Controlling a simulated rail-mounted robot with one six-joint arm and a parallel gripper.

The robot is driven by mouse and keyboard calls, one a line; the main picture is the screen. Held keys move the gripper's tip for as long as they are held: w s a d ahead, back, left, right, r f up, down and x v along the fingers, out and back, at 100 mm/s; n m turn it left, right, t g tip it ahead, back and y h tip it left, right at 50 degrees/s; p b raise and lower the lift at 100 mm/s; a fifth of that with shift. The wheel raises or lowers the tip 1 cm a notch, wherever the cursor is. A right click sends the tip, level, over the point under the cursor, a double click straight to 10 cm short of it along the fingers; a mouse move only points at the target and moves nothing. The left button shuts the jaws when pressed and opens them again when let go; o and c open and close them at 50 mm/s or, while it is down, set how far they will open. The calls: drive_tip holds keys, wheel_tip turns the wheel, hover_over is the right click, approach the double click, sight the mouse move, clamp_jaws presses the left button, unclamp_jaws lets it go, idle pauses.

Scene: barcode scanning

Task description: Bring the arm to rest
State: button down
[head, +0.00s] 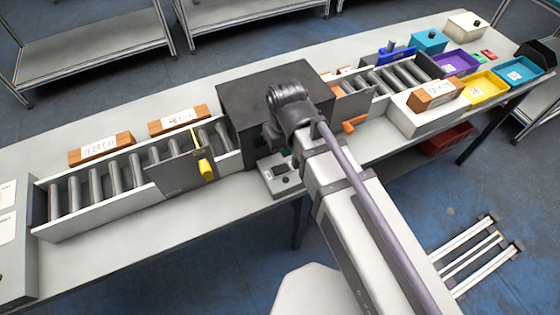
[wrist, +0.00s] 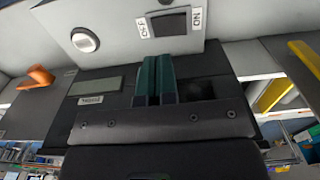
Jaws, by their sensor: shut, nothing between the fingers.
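My arm reaches in from the lower right of the head view, its wrist (head: 290,105) in front of a black box (head: 240,95) on the bench. The gripper's fingers are hidden by the arm in that view. In the wrist view my gripper (wrist: 159,62) shows as two dark green fingers side by side, shut and empty. The fingers point toward a light grey panel (wrist: 115,20) with a round white button (wrist: 85,40) and a dark switch (wrist: 168,24). I cannot tell how far apart they are.
A roller conveyor (head: 105,185) with a yellow handle (head: 206,170) lies left of the box; another conveyor (head: 385,82) and an orange handle (head: 354,124) lie right. Brown parcels (head: 180,118) rest behind the left one. Coloured trays (head: 485,88) stand far right.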

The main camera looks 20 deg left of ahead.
drive_tip(key=shift+r, duration=0.15)
drive_tip(key=w+d+m, duration=0.2)
drive_tip(key=d+m, duration=0.2)
drive_tip(key=d, duration=1.2)
drive_tip(key=w+d+m, duration=0.3)
drive_tip(key=d+m, duration=0.2)
drive_tip(key=d, duration=1.2)
drive_tip(key=c, duration=1.8)
unclamp_jaws()
drive_tip(key=shift+a, duration=0.1)
